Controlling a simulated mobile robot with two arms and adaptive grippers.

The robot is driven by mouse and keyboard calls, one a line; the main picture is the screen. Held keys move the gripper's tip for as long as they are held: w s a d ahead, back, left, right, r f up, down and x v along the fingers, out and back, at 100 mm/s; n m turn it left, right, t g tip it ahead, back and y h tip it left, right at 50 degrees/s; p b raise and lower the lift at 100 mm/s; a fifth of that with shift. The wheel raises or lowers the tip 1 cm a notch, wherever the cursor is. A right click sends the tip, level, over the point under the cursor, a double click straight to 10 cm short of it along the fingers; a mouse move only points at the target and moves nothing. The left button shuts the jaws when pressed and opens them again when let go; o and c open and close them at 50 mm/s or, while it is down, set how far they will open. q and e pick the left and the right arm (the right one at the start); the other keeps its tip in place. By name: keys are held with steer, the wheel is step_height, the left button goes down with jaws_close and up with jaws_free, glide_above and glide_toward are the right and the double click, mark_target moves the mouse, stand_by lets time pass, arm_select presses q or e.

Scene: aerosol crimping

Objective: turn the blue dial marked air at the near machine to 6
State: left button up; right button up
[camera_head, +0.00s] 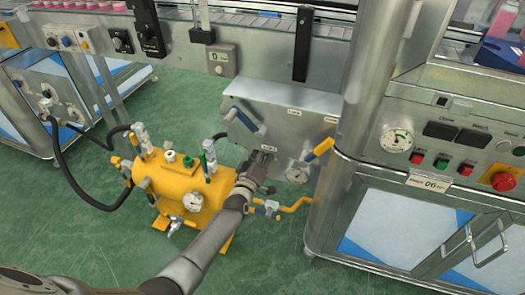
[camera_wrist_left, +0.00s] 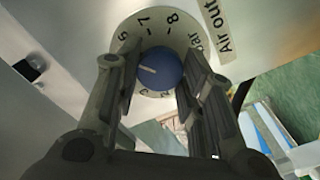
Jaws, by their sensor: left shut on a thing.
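The blue dial (camera_wrist_left: 160,69) sits on a round white scale (camera_wrist_left: 157,24) in the left wrist view. The figures 7 and 8 and the word bar are readable; others are partly hidden by the fingers. The dial's white mark points left, away from the 8. A label (camera_wrist_left: 214,25) beside the scale reads "Air out". My left gripper (camera_wrist_left: 165,88) is shut on the dial, one finger on each side. In the head view my left gripper (camera_head: 262,158) is at the front of the grey metal box (camera_head: 280,112) and hides the dial. My right gripper is out of view.
A yellow tank (camera_head: 180,185) with valves, a gauge and black hoses stands left of my left arm. A yellow-blue lever (camera_head: 320,149) and a gauge (camera_head: 297,174) are just right of the gripper. A steel cabinet (camera_head: 400,215) with buttons stands further right.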

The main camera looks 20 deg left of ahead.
arm_select(q)
steer(key=shift+f+m+p, duration=0.15)
steer(key=shift+m+p, duration=0.15)
steer(key=shift+m, duration=1)
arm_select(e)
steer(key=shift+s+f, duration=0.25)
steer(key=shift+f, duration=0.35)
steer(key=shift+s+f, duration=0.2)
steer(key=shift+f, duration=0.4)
arm_select(q)
steer(key=o, duration=1)
steer(key=shift+o, duration=0.2)
steer(key=s, duration=1.2)
steer(key=shift+a, duration=0.2)
